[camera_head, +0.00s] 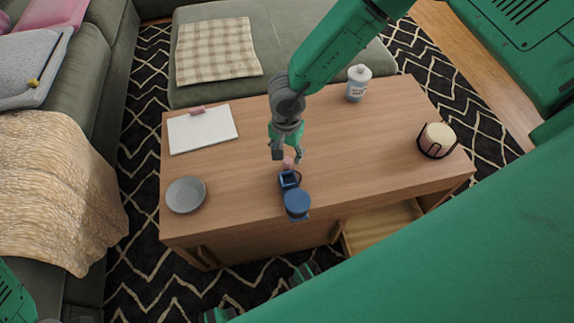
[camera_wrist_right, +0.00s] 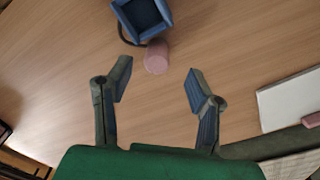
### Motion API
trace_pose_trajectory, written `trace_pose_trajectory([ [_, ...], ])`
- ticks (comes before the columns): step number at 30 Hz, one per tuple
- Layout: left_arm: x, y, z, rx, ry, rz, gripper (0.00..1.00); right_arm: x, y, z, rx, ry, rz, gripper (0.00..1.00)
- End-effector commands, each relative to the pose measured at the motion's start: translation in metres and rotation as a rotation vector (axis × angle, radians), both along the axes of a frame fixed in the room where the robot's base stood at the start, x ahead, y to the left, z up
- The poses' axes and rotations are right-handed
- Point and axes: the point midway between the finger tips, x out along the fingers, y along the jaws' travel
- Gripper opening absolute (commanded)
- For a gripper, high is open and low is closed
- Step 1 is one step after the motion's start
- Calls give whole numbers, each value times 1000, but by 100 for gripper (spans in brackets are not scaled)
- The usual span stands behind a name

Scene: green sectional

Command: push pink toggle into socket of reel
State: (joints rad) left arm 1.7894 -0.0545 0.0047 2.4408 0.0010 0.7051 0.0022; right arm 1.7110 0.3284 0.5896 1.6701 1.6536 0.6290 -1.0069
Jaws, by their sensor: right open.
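The pink toggle (camera_head: 288,162) is a short, round pink piece on the wooden table. The blue reel (camera_head: 297,203) stands near the table's front edge, with its square open socket (camera_head: 289,180) on the side facing the toggle. In the right wrist view the toggle (camera_wrist_right: 156,57) lies close to the socket (camera_wrist_right: 143,16), outside it, with a dark cord curving beside them. My right gripper (camera_head: 288,156) is open and empty, over the table just behind the toggle. In the wrist view the toggle shows ahead of the spread fingertips (camera_wrist_right: 158,72).
A grey plate (camera_head: 186,195) lies to the left of the reel, and a white clipboard (camera_head: 203,130) behind it. A white bottle (camera_head: 358,83) stands at the back, and a candle in a dark holder (camera_head: 437,140) at the right. The table between reel and candle is clear.

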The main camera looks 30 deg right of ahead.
Motion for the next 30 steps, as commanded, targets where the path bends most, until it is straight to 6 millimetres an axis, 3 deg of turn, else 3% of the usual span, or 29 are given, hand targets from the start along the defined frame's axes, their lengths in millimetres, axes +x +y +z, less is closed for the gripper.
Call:
trace_pose_trajectory([
  [7, 0, 0, -21, 0, 0, 0, 80, -1, -4, -41, 0, 2, 1, 47],
  [15, 0, 0, -21, 0, 0, 0, 80, -1, -4, -45, -1, 1, 1, 47],
  [16, 0, 0, -21, 0, 0, 0, 80, -1, -4, -45, -1, 1, 1, 44],
  [19, 0, 0, -21, 0, 0, 0, 80, -1, -4, -45, -1, 1, 1, 9],
  [20, 0, 0, -21, 0, 0, 0, 80, -1, -4, -45, -1, 1, 1, 4],
  [30, 0, 0, -20, 0, 0, 0, 80, -1, -4, -42, -1, 1, 0, 0],
])
